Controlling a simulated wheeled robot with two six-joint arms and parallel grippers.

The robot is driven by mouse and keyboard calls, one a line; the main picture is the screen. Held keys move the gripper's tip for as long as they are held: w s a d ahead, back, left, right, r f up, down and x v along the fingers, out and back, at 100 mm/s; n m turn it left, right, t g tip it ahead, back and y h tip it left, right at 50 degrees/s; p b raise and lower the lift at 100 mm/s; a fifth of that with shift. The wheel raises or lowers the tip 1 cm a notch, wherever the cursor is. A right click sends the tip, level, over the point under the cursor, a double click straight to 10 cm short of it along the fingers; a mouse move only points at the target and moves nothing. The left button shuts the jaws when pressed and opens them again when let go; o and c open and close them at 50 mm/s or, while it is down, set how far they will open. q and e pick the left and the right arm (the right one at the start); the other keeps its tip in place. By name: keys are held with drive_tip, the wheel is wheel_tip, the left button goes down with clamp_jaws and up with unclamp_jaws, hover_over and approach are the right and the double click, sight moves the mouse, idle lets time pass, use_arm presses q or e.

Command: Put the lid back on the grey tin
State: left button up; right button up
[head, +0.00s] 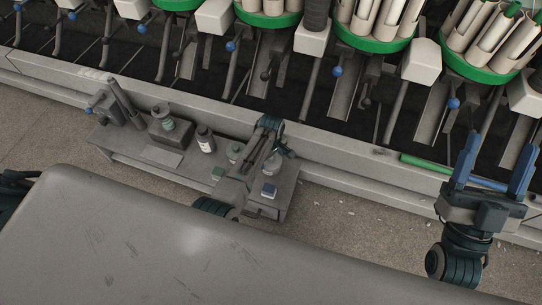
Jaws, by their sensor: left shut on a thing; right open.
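My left arm reaches over the right part of a low grey bench (133,143). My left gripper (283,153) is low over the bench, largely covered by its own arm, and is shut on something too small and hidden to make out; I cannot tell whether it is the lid. A rounded pale grey thing (270,167), which may be the grey tin, stands just beside and below this gripper. Whether its top is open or covered cannot be seen. My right gripper (492,172) is open and empty, its blue fingers wide apart, far right of the bench.
A green rod (425,163) lies near my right gripper. The winder stands behind.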

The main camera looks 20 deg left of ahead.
idle(0.3)
use_arm(q)
drive_tip(key=o, duration=1)
drive_tip(key=shift+r, duration=0.1)
drive_tip(key=shift+r+p, duration=3.45)
drive_tip(key=shift+p, duration=0.55)
drive_tip(key=shift+f, duration=0.1)
clamp_jaws()
